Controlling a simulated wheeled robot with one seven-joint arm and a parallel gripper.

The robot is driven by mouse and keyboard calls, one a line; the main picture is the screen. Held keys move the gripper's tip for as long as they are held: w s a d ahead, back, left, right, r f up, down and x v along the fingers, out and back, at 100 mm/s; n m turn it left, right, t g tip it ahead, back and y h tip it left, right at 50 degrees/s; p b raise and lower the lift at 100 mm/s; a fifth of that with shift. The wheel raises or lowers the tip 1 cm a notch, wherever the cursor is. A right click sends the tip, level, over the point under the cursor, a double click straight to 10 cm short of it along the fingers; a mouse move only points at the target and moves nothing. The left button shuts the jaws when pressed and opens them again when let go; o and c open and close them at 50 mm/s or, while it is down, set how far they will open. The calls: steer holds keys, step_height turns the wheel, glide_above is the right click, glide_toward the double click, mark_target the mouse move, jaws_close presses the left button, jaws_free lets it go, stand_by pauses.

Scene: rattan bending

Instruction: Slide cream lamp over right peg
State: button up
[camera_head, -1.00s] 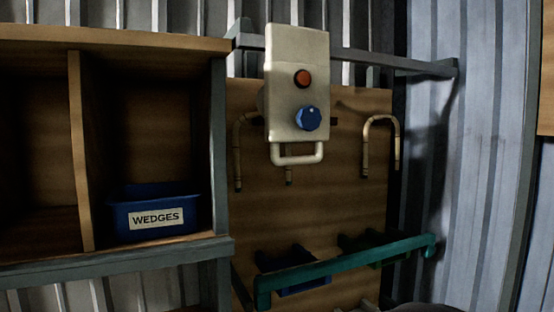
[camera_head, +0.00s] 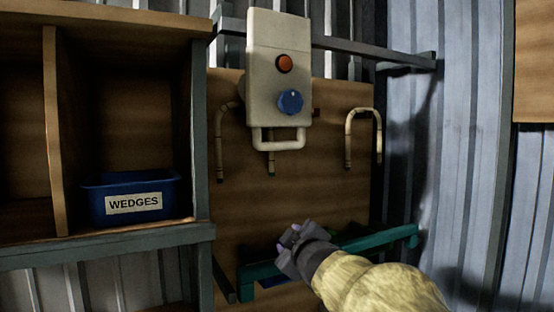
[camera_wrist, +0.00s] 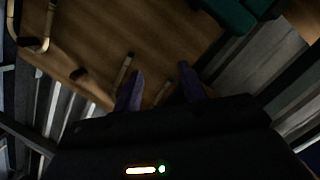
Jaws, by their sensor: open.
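A cream box-like unit (camera_head: 278,65) hangs at the upper middle of the head view. It has a red button, a blue knob and a cream loop handle (camera_head: 278,145) at its bottom; it may be the cream lamp. A short dark peg (camera_head: 316,112) sticks out of the wooden board just right of it. A peg-like stub (camera_wrist: 79,74) also shows in the wrist view; I cannot tell which peg it is. My gripper (camera_head: 290,234) is below the handle, in front of the board. Its fingers (camera_wrist: 160,88) are open and apart, with nothing held.
A teal bar (camera_head: 390,240) runs behind my gripper at the board's bottom. Bent rattan canes (camera_head: 364,112) hang on the board (camera_head: 325,180). A blue WEDGES bin (camera_head: 135,200) sits in the shelf at left. A grey rail (camera_head: 370,55) runs along the top. The space around the handle looks free.

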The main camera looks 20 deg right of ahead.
mark_target(283, 147)
steer(key=s+d+r+n+t+y+b, duration=0.1)
steer(key=s+r+n+t+y, duration=0.1)
steer(key=r+n, duration=0.3)
steer(key=s+d+r+n+t+y+b, duration=0.1)
steer(key=s+r+n, duration=0.4)
steer(key=r, duration=0.7)
steer(key=shift+r+n+t+y, duration=0.2)
steer(key=shift+n+t+y, duration=0.2)
steer(key=shift+n+t, duration=0.25)
steer(key=shift+r, duration=0.1)
steer(key=p+x, duration=0.5)
steer(key=x, duration=1.2)
steer(key=shift+w, duration=0.15)
jaws_close()
